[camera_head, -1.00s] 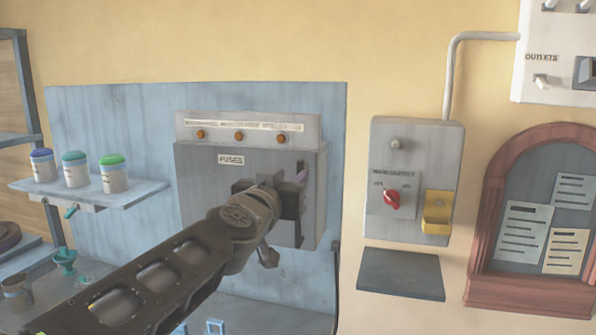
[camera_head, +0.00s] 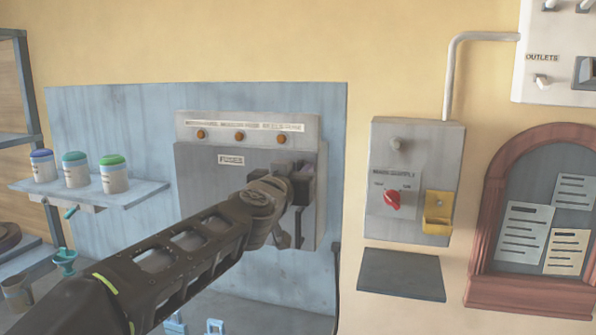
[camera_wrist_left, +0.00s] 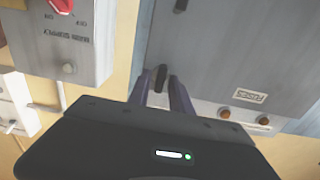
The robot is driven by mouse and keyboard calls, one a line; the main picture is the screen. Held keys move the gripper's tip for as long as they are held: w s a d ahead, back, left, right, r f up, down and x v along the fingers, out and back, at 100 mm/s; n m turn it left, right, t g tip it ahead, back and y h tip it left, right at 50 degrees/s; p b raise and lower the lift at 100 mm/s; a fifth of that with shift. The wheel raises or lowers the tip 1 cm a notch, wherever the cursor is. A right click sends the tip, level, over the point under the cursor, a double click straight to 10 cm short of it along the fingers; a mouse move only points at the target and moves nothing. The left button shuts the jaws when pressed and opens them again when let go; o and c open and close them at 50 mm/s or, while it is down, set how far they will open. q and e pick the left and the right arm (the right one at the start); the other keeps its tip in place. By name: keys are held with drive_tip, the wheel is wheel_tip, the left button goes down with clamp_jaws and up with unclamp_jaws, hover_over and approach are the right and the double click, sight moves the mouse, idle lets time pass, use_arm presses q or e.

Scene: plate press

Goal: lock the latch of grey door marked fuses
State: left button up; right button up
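The grey door (camera_head: 215,190) marked fuses is closed on the fuse box, which hangs on a blue-grey panel; it also shows in the wrist view (camera_wrist_left: 225,50). A small dark latch handle (camera_wrist_left: 160,76) stands at the door's edge. My left gripper (camera_wrist_left: 161,80) is at the latch, with one finger on each side of it. The fingers look apart, with narrow gaps beside the handle; I cannot tell whether they touch it. In the head view my left gripper (camera_head: 301,185) covers the latch. My right gripper is not in view.
To the right is a grey main supply box (camera_head: 400,150) with a red knob (camera_head: 392,198) and a yellow holder (camera_head: 437,212). A dark shelf (camera_head: 402,274) sits below it. At left, a shelf (camera_head: 140,192) carries three jars. The wall between the boxes is clear.

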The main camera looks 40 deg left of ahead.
use_arm(q)
clamp_jaws()
drive_tip(key=shift+n, duration=0.4)
drive_tip(key=n, duration=0.3)
drive_tip(key=shift+p, duration=0.35)
drive_tip(key=n, duration=0.5)
drive_tip(key=shift+a, duration=0.1)
drive_tip(key=n, duration=0.4)
drive_tip(key=shift+f+n, duration=0.15)
drive_tip(key=shift+n, duration=0.15)
drive_tip(key=n, duration=0.4)
drive_tip(key=shift+s+a+n+b, duration=0.1)
drive_tip(key=shift+n+b, duration=0.2)
drive_tip(key=shift+f, duration=0.1)
